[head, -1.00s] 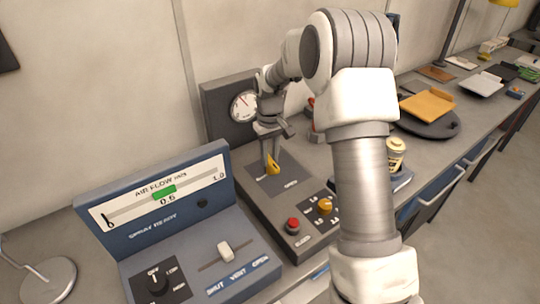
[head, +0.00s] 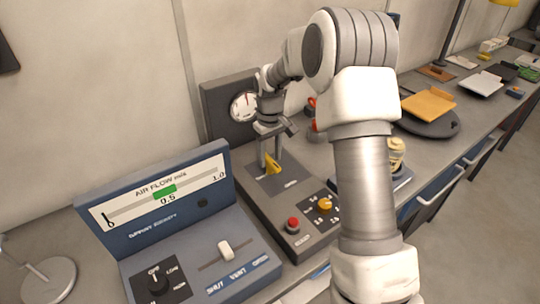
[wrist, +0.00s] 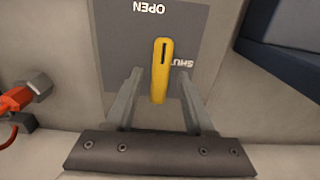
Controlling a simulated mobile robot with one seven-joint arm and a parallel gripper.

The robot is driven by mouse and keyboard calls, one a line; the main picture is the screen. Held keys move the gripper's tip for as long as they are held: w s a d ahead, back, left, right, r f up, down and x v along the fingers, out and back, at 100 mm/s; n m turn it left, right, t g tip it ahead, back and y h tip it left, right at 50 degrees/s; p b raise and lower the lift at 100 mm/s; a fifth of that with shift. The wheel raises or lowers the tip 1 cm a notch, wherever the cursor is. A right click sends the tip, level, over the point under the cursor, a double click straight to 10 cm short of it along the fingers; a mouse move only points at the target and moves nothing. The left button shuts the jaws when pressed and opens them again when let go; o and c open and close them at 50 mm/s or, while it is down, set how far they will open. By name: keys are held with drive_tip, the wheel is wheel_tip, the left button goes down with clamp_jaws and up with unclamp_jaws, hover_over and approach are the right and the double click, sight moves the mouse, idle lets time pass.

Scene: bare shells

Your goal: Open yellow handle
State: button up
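The yellow handle (head: 272,166) stands on a dark grey plate on the panel, below the round gauge (head: 243,106). In the wrist view the yellow handle (wrist: 160,70) lies lengthwise up the picture, with the word OPEN above it and a partly hidden SHUT label to its right. My gripper (head: 271,163) is over the handle, pointing down. In the wrist view my gripper (wrist: 161,85) is open, one finger on each side of the handle, with a visible gap on both sides.
A red button (head: 292,225) and a yellow-orange knob (head: 325,204) sit on the same panel, nearer me. A blue air flow console (head: 160,200) with a slider stands to the left. Behind my arm are a yellow jar (head: 396,150) and trays.

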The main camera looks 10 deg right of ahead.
sight(270, 159)
wheel_tip(270, 159, up, 18)
drive_tip(key=shift+f+p, duration=0.25)
drive_tip(key=shift+p, duration=0.1)
idle(0.4)
drive_tip(key=s+r+m+t, duration=0.1)
drive_tip(key=s+r, duration=0.3)
drive_tip(key=s, duration=0.4)
drive_tip(key=s+r+m+t, duration=0.15)
drive_tip(key=s+r, duration=0.25)
drive_tip(key=s, duration=0.4)
drive_tip(key=s+f+m+t, duration=0.1)
drive_tip(key=s+f, duration=0.1)
drive_tip(key=s, duration=0.5)
drive_tip(key=s+f+m+t, duration=0.1)
drive_tip(key=s+f+t, duration=0.1)
drive_tip(key=s, duration=0.6)
drive_tip(key=shift+d+f, duration=0.4)
